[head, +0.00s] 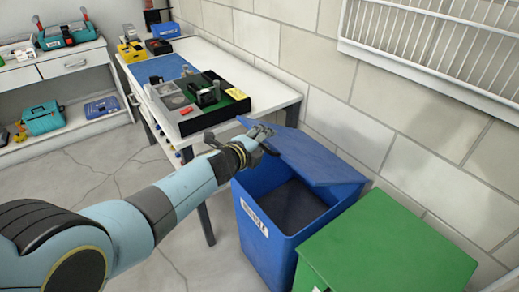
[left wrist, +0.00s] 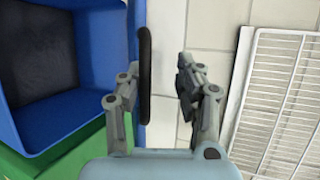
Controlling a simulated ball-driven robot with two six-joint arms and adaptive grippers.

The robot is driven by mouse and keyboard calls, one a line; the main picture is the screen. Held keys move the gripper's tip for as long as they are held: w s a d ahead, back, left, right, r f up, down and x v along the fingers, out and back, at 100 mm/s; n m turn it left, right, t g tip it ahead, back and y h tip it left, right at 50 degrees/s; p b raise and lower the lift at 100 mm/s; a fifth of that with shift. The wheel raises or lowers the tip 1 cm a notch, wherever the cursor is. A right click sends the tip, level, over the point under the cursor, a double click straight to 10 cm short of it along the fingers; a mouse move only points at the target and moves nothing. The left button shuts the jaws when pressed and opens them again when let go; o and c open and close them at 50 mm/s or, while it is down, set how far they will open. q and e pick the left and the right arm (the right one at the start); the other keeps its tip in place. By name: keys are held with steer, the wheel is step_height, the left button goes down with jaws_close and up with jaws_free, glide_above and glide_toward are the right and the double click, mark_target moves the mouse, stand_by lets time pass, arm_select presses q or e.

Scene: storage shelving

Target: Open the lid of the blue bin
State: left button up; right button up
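The blue bin (head: 262,228) stands beside the white table, with a white label on its front. Its blue lid (head: 318,160) is raised and tilted on the wall side, and the dark inside of the bin shows below it. My left gripper (head: 264,137) is at the left end of the lid, close to its edge; I cannot tell whether it touches. In the left wrist view the left gripper (left wrist: 163,82) has its fingers apart with nothing clearly between them, and the open blue bin (left wrist: 92,65) lies to the left. My right gripper is not in view.
A green bin (head: 385,245) stands close to the right of the blue one. The white table (head: 225,62) with a black tray (head: 190,125) lies behind and left. A wire rack (head: 440,45) hangs on the block wall. Open floor lies to the left.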

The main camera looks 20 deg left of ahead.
arm_select(q)
steer(key=shift+s+a+f, duration=0.1)
steer(key=shift+f, duration=0.2)
steer(key=shift+s+r, duration=0.1)
steer(key=p+v, duration=0.8)
steer(key=v, duration=0.4)
steer(key=shift+s, duration=0.15)
stand_by(0.6)
steer(key=shift+a, duration=0.1)
